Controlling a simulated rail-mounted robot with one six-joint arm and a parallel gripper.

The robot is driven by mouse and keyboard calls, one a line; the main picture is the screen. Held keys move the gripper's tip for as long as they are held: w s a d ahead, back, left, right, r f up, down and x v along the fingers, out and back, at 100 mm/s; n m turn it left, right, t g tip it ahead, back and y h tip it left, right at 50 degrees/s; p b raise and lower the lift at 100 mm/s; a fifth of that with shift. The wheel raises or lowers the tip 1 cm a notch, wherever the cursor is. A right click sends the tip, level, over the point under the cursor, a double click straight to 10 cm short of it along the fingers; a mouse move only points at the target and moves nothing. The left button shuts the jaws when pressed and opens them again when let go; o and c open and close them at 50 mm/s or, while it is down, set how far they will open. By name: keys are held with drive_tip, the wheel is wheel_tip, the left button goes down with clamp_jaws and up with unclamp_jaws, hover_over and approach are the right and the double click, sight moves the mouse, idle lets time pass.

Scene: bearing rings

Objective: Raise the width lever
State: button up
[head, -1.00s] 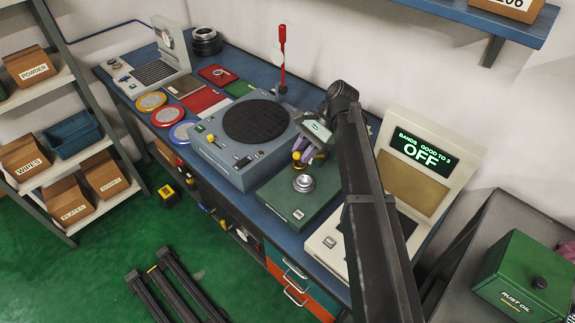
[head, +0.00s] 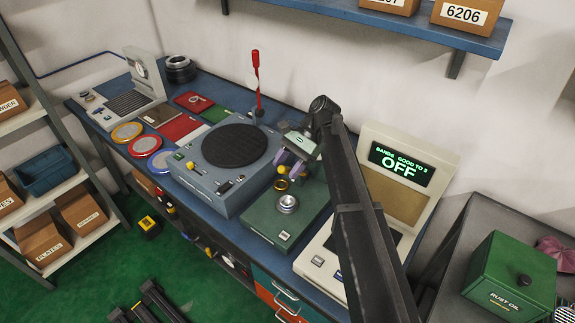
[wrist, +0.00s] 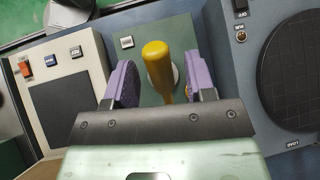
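A yellow-handled lever (wrist: 157,70) stands over the green station, between the two purple fingers of my gripper in the wrist view. No label is legible on it, so I cannot confirm it is the width lever. A gap shows on each side of the handle. My gripper (wrist: 155,85) is open around it. In the head view my gripper (head: 288,166) hangs above the back of the green station (head: 262,217), with yellow parts (head: 281,185) at its fingertips. A silver round fitting (head: 288,203) sits on the station in front of it.
The grey turntable machine (head: 212,190) stands to the left, with a red lever (head: 257,85) behind it. A cream console with a screen reading OFF (head: 402,165) stands to the right. Coloured discs (head: 145,146) lie on the bench further left.

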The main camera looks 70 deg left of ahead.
drive_tip(key=shift+r, duration=0.1)
wheel_tip(320, 180, up, 20)
drive_tip(key=p, duration=2)
drive_tip(key=shift+c, duration=0.3)
